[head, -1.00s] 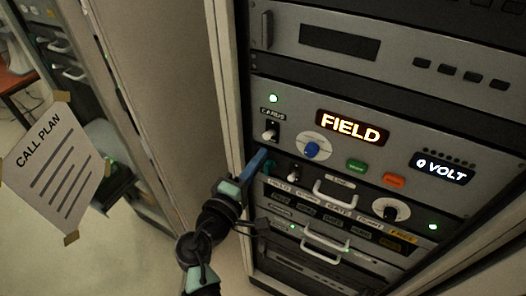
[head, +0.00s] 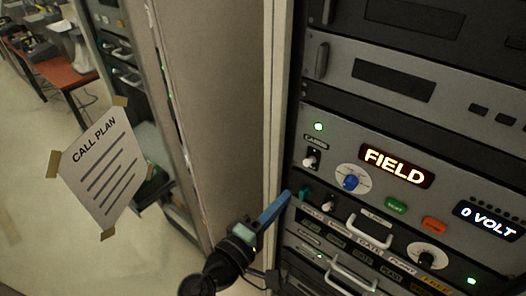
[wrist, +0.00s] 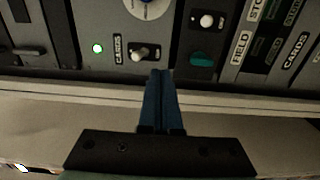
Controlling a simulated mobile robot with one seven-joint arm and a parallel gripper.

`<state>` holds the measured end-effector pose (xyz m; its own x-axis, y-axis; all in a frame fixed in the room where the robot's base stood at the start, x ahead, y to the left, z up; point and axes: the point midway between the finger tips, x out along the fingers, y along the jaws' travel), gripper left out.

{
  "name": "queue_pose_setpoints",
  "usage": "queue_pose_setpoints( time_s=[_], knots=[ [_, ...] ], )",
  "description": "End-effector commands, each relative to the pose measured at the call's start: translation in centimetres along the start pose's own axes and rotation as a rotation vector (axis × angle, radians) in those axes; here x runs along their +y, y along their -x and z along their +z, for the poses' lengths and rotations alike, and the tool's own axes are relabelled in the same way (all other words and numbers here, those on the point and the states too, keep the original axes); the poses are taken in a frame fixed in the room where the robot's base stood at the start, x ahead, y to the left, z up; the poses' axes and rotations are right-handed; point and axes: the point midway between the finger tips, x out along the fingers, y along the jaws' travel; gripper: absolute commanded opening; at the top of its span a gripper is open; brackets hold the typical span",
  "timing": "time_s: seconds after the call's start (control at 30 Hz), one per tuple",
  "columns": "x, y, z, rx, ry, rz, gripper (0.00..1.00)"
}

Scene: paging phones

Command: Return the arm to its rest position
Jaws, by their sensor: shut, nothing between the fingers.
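My gripper (head: 275,208) has blue fingers, shut together with nothing between them. In the head view it points up and right toward the rack's left edge, near a small teal switch (head: 304,193). In the wrist view my gripper (wrist: 160,75) shows its fingertips just below the CARDS toggle switch (wrist: 143,54), with the teal switch (wrist: 203,59) to the right. I cannot tell whether the tips touch the panel. The rack panel (head: 335,135) shows a lit FIELD display (head: 397,168) and a 0 VOLT display (head: 488,219).
A CALL PLAN sheet (head: 101,172) is taped up at left. A cabinet side (head: 215,100) stands left of the rack. Metal handles (head: 352,272) stick out from the lower rack. A red table (head: 60,70) stands at the far left. Open floor lies at lower left.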

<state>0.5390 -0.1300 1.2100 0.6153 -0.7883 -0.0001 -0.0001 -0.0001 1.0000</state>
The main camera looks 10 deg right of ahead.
Motion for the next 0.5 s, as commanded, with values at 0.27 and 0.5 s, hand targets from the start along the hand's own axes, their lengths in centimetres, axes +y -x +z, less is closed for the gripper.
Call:
queue_pose_setpoints(
  time_s=[0.27, 0.5],
  knots=[
    [2.0, -0.7, -1.3, 0.035, -0.149, -0.029, 0.0],
    [14.4, -0.7, -6.4, 0.309, -0.809, -0.113, 0.0]
  ],
)
